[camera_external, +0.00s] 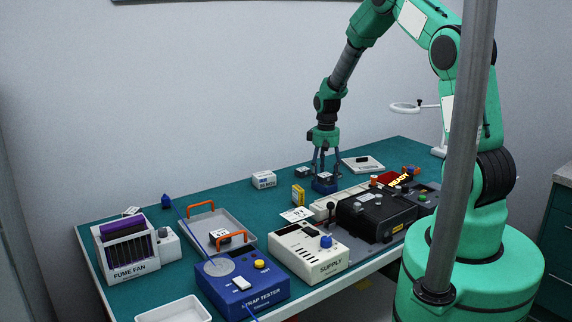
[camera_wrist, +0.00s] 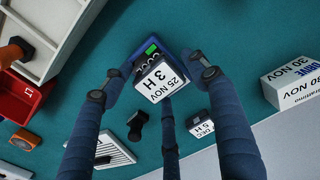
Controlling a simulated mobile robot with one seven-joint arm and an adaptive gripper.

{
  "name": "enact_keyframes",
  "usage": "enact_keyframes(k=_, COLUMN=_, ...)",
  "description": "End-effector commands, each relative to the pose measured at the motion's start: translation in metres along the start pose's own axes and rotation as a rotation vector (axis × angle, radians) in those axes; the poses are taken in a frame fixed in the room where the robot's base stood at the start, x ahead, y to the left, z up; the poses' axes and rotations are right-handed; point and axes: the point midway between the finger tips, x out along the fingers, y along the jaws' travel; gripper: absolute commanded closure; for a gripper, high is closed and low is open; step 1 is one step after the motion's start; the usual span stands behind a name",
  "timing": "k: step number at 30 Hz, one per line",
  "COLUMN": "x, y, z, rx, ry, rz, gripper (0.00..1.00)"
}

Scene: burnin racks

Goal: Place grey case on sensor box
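My gripper (camera_wrist: 155,85) points down with its blue-grey fingers spread around a small blue box (camera_wrist: 178,68). A small block with a white top label reading "25 NOV 3 H" (camera_wrist: 160,82) sits on or in that box. A green patch shows beside the label. Gaps show between the fingertips and the block. I cannot tell from these views whether the block is the grey case or the blue box the sensor box. In the external view my gripper (camera_external: 326,172) is low over the blue box (camera_external: 323,187), near the back of the green bench.
A small dark labelled block (camera_wrist: 200,124) and a white carton (camera_wrist: 292,85) stand nearby. A white slotted plate (camera_external: 362,165) lies behind right. The black unit (camera_external: 375,214), supply unit (camera_external: 308,252) and tray with orange handles (camera_external: 238,227) stand in front.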

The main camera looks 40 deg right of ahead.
Motion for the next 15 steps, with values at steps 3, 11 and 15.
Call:
enact_keyframes(k=3, x=0.000, y=0.000, z=0.000, rx=0.000, ry=0.000, rz=0.000, gripper=0.41)
enact_keyframes(k=11, x=-0.005, y=0.000, z=0.000, rx=0.000, ry=0.001, rz=0.000, gripper=0.41)
enact_keyframes(k=15, x=-0.015, y=0.000, z=0.000, rx=0.000, ry=0.001, rz=0.000, gripper=0.41)
